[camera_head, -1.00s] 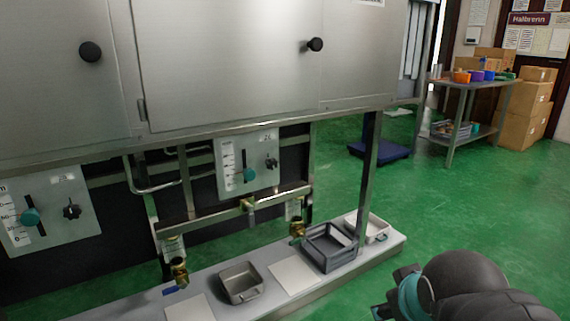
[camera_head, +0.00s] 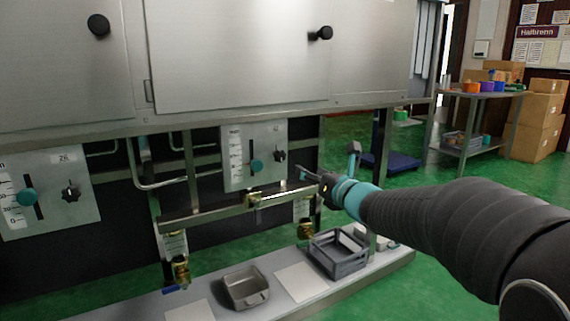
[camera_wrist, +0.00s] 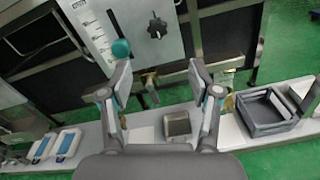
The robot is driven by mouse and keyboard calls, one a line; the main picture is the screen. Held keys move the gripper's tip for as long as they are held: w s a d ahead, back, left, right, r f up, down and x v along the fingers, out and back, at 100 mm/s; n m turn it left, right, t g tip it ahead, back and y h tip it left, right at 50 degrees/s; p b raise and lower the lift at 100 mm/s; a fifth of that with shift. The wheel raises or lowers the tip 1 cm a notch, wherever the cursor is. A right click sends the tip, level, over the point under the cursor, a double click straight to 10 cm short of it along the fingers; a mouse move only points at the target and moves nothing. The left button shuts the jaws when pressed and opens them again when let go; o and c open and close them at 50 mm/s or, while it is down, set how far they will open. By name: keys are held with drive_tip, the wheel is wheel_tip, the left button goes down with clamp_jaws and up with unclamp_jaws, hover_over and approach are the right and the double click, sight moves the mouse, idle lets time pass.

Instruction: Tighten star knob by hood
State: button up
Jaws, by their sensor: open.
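A dark star knob (camera_head: 280,155) sits on the right grey scale panel (camera_head: 237,175), beside a teal slider knob (camera_head: 257,166). In the wrist view the same star knob (camera_wrist: 157,28) is at the top middle, ahead of the fingertips, with the teal knob (camera_wrist: 121,48) to its left. A second star knob (camera_head: 70,193) is on the left panel. My gripper (camera_head: 303,182) is just right of and below the nearer star knob, apart from it. In the wrist view my gripper (camera_wrist: 161,77) is open, with nothing between its fingers.
A large steel cabinet (camera_head: 235,55) with black round knobs hangs above the panels. A pipe rail with brass valves (camera_head: 182,268) runs below. A grey crate (camera_head: 338,268) and a metal pan (camera_head: 240,300) stand on the low ledge.

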sight(281, 156)
drive_tip(key=p+x, duration=0.1)
drive_tip(key=x, duration=1.3)
drive_tip(key=shift+s+a, duration=0.1)
drive_tip(key=shift+a, duration=0.1)
drive_tip(key=c, duration=1.1)
